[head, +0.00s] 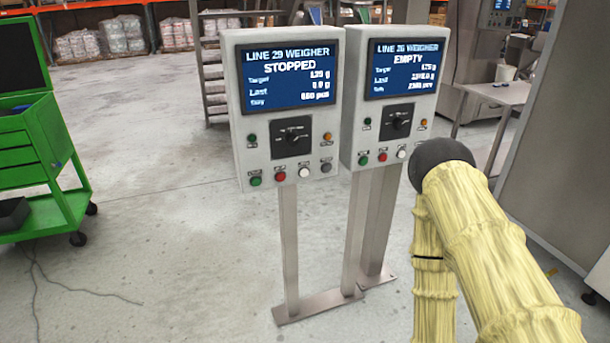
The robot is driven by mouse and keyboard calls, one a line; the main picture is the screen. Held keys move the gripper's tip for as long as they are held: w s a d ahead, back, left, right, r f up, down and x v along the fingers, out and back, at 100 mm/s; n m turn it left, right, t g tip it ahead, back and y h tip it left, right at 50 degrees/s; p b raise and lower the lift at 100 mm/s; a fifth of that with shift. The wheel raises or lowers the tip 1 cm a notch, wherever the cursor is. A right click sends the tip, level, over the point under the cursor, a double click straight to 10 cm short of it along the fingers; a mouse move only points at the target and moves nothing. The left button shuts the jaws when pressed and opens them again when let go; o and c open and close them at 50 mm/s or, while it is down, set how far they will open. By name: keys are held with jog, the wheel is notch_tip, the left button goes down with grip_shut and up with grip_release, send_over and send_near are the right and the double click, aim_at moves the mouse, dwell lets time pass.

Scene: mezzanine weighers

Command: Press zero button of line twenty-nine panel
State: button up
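The line 29 panel (238,120) is a light grey box on a metal post, left of a similar panel. Its blue screen (295,72) reads "LINE 29 WEIGHER" and "STOPPED". Below are a dark rotary selector (292,137) and small lamps. Along its bottom edge run a green button (255,181), a red button (280,176), a white button (304,172) and a grey button (326,168). Their labels are too small to read, so I cannot tell which is zero. My yellow-sleeved arm is at the right; my gripper is not visible.
The line 26 panel (352,110) stands close to the right, its screen reading "EMPTY"; my arm is in front of its lower right side. A green tool cart (35,175) stands at the left. A steel table (495,95) is behind my arm. Floor before the panels is clear.

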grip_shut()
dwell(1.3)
